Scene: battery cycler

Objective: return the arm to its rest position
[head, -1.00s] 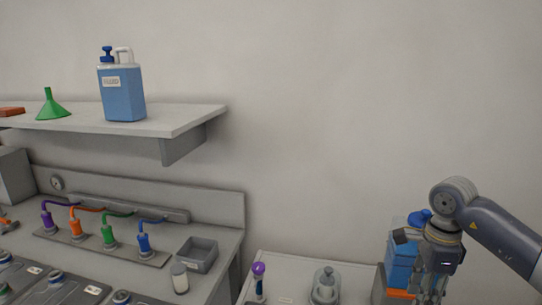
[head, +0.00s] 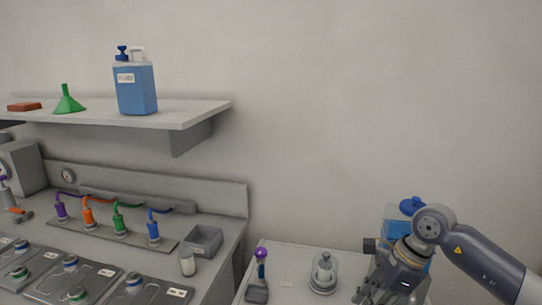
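My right arm comes in from the right edge in the head view. Its gripper (head: 385,292) points down and to the left over the right end of the low white table (head: 290,258). A blue container with a blue cap (head: 411,206) stands behind the wrist and is partly hidden by it. The fingers lie near the bottom edge, and I cannot tell how far apart they are or whether they touch anything. My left arm and gripper are not in view.
A grey bench with colored connectors (head: 120,222) and an open grey box (head: 203,240) is further left. A shelf (head: 190,112) holds a blue jug (head: 136,90) and green funnel (head: 67,103).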

